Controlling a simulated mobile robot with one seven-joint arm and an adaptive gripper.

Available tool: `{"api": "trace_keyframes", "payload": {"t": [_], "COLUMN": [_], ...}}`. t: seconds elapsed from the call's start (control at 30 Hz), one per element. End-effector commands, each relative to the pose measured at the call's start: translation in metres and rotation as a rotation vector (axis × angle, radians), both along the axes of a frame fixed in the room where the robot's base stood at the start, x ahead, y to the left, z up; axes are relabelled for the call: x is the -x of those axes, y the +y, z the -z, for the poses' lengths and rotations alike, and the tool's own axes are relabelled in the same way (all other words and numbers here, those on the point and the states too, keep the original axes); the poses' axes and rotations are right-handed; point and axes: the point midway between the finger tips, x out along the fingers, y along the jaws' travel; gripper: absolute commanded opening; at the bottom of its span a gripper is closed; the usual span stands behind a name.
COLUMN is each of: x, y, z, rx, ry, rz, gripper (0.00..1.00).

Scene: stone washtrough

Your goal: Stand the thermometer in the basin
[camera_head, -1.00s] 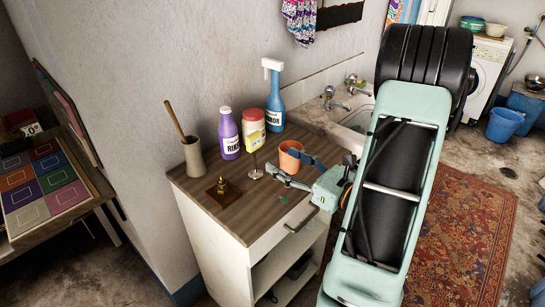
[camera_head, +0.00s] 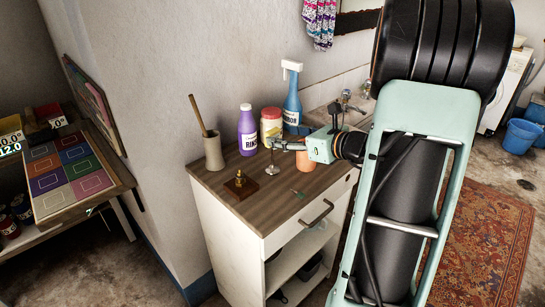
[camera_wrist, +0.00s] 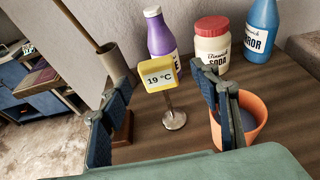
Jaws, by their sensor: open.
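The thermometer has a yellow head reading 19 °C (camera_wrist: 159,76) on a thin metal stem with a round base. It stands upright on the wooden cabinet top. In the head view its base (camera_head: 275,184) shows below my gripper (camera_head: 284,139), which hides its head. In the wrist view my open gripper (camera_wrist: 163,85) has one finger on each side of the thermometer's head, with nothing clamped. The basin (camera_head: 318,117) lies right of the cabinet, by the taps, mostly hidden behind my arm.
An orange cup (camera_wrist: 252,118) stands close behind the right finger. A purple bottle (camera_head: 247,130), a soda jar (camera_head: 270,124) and a blue spray bottle (camera_head: 292,105) line the wall. A brass piece (camera_head: 240,185) and a grey pot with a stick (camera_head: 213,152) stand left.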

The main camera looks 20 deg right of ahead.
Motion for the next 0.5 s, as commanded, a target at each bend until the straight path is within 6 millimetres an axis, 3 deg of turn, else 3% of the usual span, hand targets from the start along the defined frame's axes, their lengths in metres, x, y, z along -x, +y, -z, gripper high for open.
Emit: {"api": "trace_keyframes", "payload": {"t": [0.5], "x": [-0.045], "y": [0.020], "z": [0.018], "rx": [0.000], "ry": [0.000], "rz": [0.000], "gripper": [0.57]}}
